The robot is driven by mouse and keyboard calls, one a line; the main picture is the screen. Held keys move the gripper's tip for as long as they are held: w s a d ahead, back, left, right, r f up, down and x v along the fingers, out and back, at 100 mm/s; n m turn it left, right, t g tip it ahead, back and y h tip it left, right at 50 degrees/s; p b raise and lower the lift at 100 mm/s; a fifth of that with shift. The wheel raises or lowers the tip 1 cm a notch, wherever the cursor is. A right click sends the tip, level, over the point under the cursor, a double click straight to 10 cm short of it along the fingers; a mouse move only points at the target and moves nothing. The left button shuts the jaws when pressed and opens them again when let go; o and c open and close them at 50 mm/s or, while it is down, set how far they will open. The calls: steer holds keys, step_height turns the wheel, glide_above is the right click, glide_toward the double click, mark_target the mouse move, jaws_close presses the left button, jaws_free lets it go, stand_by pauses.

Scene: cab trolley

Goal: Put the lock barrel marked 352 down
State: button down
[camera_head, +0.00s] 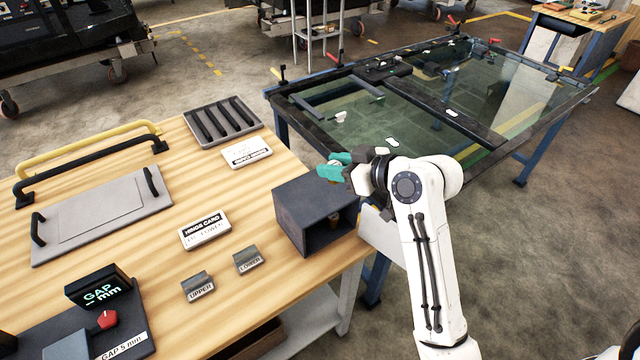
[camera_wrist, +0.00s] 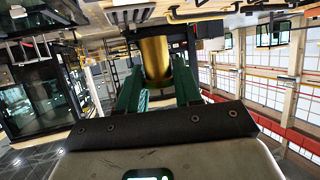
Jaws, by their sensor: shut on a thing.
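My gripper (camera_head: 338,170) has green fingers and is above the right edge of the wooden bench, beside and over the dark open-fronted box. In the wrist view its two green fingers (camera_wrist: 154,92) are shut on a brass lock barrel (camera_wrist: 155,60), a plain gold cylinder. No marking on it can be read, so I cannot confirm 352. In the head view the barrel is mostly hidden by the fingers.
The dark box (camera_head: 292,208) stands at the bench's right edge, with a small brown item (camera_head: 334,219) in its opening. Hinge card (camera_head: 205,230), UPPER (camera_head: 198,288) and LOWER (camera_head: 248,260) blocks lie left of it. A glazed door frame (camera_head: 440,140) lies behind.

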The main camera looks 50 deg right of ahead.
steer(key=w+f, duration=0.3)
steer(key=f, duration=0.2)
steer(key=shift+w, duration=0.4)
steer(key=shift+w+f+p, duration=0.1)
steer(key=shift+f+p, duration=0.6)
steer(key=shift+f, duration=0.95)
steer(key=c, duration=0.8)
jaws_free()
steer(key=shift+f, duration=0.1)
steer(key=shift+o, duration=0.2)
steer(key=b+v, duration=0.2)
steer(key=v, duration=0.9)
steer(key=s+a+f+g+y, duration=0.1)
steer(key=s+a+f+g, duration=0.55)
steer(key=a+f, duration=0.5)
steer(key=s+a+f+g, duration=0.1)
steer(key=s+f+g, duration=0.1)
steer(key=s+g, duration=0.1)
steer(key=s+a+f+m+g+h, duration=0.1)
steer(key=s+a+f+g, duration=0.1)
steer(key=s, duration=0.4)
steer(key=shift+a+f+g+h, duration=0.3)
steer(key=shift+f+g, duration=0.15)
steer(key=shift+g, duration=0.1)
